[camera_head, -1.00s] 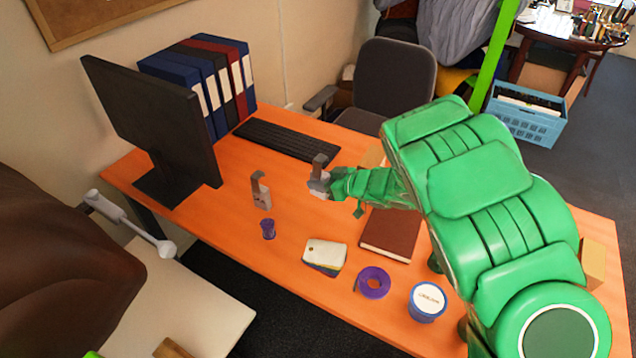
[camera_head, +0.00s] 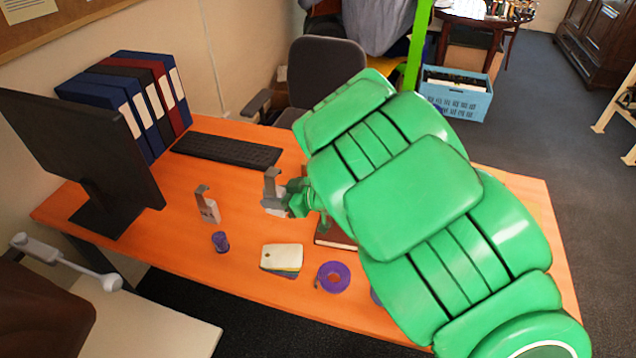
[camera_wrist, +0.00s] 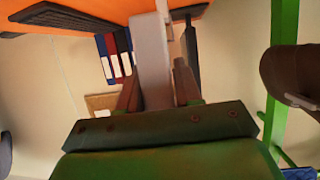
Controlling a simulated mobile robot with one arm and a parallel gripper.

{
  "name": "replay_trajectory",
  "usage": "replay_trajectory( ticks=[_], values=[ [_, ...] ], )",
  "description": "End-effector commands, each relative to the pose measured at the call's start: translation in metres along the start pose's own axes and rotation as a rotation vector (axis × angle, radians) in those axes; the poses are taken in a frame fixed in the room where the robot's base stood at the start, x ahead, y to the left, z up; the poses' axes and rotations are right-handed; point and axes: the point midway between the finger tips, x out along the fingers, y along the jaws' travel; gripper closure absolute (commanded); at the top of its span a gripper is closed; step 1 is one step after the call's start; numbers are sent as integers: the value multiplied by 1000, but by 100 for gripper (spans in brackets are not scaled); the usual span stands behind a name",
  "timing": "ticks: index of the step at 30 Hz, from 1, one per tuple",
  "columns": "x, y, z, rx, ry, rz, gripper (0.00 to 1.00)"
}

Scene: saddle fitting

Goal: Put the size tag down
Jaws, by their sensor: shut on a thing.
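My gripper (camera_head: 283,201) is shut on a grey, upright, hooked piece (camera_head: 271,183), which I take to be the size tag. It is over the orange desk (camera_head: 180,246), in front of the keyboard. In the wrist view, the grey piece (camera_wrist: 152,60) is a tall slab between the two brown fingers of my gripper (camera_wrist: 157,92). I cannot tell whether its foot touches the desk. A similar grey hooked piece (camera_head: 208,207) stands on the desk to the left, apart from my gripper.
A purple spool (camera_head: 220,241), a stack of cards (camera_head: 282,257) and a purple tape roll (camera_head: 333,277) lie nearer the front edge. A brown book (camera_head: 330,237) is partly behind my arm. The keyboard (camera_head: 226,150), monitor (camera_head: 80,160) and binders (camera_head: 140,100) stand behind.

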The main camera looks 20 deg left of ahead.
Motion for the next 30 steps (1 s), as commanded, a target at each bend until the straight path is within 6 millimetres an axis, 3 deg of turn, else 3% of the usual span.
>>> replay_trajectory(
  ticks=[5,11,30],
  values=[
    [-2,1,0,1,1,4,98],
    [-22,25,5,19,0,51,98],
    [-168,144,42,128,-2,345,98]
  ],
)
